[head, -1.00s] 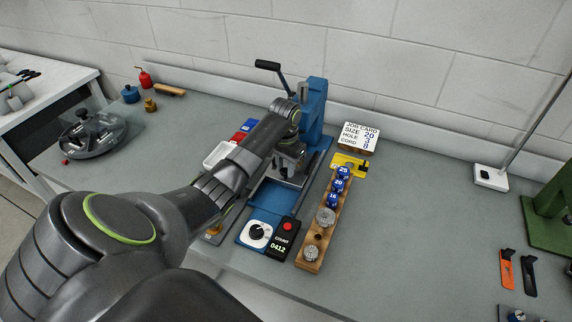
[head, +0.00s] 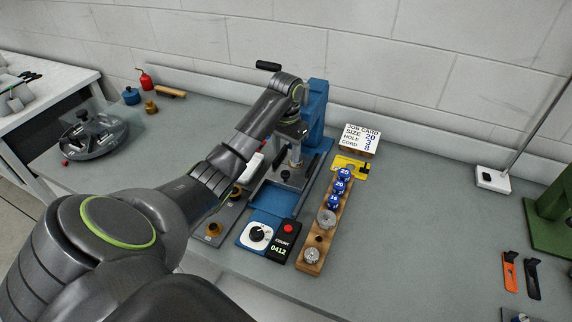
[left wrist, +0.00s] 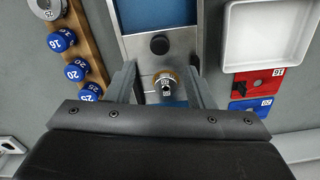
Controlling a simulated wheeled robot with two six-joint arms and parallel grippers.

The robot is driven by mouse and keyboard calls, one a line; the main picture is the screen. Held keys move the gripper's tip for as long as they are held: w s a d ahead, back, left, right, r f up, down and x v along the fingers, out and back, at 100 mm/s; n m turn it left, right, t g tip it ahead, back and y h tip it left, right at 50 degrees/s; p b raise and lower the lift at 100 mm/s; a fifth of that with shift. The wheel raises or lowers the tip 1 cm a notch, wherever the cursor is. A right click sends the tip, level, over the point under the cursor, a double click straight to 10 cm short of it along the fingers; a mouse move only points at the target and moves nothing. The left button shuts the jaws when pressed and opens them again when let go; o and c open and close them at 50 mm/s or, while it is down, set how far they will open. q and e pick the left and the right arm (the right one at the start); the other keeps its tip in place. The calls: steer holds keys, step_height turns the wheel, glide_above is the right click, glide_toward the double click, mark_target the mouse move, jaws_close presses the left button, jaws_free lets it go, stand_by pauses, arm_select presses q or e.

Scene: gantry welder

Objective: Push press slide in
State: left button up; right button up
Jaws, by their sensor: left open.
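The blue press (head: 316,110) stands at the back of the bench against the wall, with a black-handled lever. Its metal slide (head: 268,192) runs forward from the press base along a blue bed and carries a black knob (head: 285,174). In the left wrist view the slide shows the black knob (left wrist: 159,45) and a round brass-rimmed piece (left wrist: 165,82) beyond it. My left gripper (left wrist: 162,72) is open, pointing down over the slide in front of the press, with its fingers on either side of that piece. I cannot tell whether they touch the slide. My right gripper is not in view.
A wooden rack (head: 314,245) with blue numbered pieces stands right of the slide.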

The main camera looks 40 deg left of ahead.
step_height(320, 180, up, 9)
steer(key=p, duration=0.8)
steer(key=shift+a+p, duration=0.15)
steer(key=shift+p, duration=0.2)
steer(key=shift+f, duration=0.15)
